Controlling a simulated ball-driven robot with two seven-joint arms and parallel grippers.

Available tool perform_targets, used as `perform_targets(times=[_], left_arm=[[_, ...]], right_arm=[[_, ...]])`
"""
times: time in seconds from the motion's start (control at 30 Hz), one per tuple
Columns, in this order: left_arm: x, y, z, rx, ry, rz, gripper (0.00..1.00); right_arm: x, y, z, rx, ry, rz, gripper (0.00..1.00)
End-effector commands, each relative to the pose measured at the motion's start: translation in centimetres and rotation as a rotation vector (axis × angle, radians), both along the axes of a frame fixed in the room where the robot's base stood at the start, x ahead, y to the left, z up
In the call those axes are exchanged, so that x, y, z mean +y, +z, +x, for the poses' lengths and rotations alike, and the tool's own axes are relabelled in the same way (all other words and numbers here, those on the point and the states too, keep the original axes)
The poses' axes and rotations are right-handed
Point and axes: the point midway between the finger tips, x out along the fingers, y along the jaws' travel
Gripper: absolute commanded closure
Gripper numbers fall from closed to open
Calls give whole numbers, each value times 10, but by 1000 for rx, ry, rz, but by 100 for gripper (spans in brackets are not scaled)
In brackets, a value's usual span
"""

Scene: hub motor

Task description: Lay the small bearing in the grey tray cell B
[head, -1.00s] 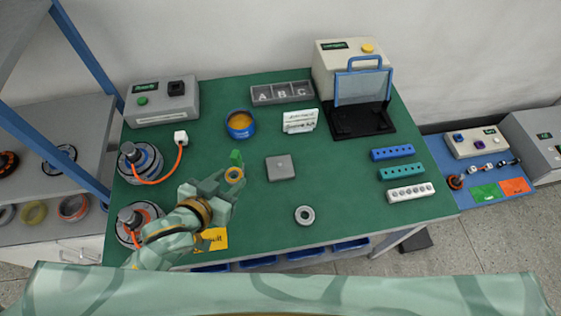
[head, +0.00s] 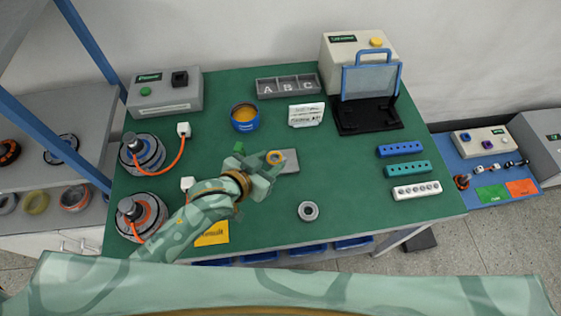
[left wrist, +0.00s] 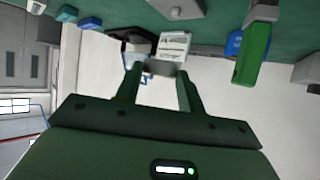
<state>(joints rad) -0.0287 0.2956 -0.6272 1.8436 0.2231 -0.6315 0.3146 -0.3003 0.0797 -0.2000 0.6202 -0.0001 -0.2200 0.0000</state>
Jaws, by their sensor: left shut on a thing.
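My left gripper (head: 268,168) is shut on a small yellowish ring, which I take to be the small bearing (head: 275,157). In the head view the ring appears over the left edge of the flat grey block (head: 289,161). In the left wrist view the ring (left wrist: 154,68) sits between the two fingertips, seen nearly edge-on. The grey tray (head: 287,97) lies at the back of the green bench, with cells marked A, B and C; cell B (head: 285,86) is the middle one and looks empty. My right gripper is not in view.
A blue can (head: 245,119) and a white sign (head: 306,115) stand between gripper and tray. A small green block (head: 239,148) is beside the gripper. A larger grey ring (head: 308,211) lies nearer the front. The press with a blue guard (head: 367,82) stands right of the tray.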

Motion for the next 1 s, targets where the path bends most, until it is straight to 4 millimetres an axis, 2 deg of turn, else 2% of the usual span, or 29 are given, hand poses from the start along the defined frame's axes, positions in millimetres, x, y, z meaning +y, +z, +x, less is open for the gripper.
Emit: perform_targets(times=[0.03,0.2,0.4,0.5,0.63,0.67,0.87,0.9,0.97,1.0], left_arm=[[-6,-10,15,-2,1,-1,88],[-16,-44,39,3,1,0,88],[-22,-58,52,0,0,-1,88],[-26,-72,62,1,0,-2,88],[-25,-90,60,2,0,0,88],[-25,-92,60,1,0,0,92],[-25,-93,59,1,0,-1,92],[-25,-93,59,1,0,-1,56],[-25,-93,59,1,0,-1,40],[-25,-93,59,0,0,-1,40]], right_arm=[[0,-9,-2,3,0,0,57],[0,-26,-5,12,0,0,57],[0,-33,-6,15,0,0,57],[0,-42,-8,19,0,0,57],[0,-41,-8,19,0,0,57],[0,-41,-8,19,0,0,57],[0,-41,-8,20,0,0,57],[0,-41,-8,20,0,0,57],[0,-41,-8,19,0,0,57],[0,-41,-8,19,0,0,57]])
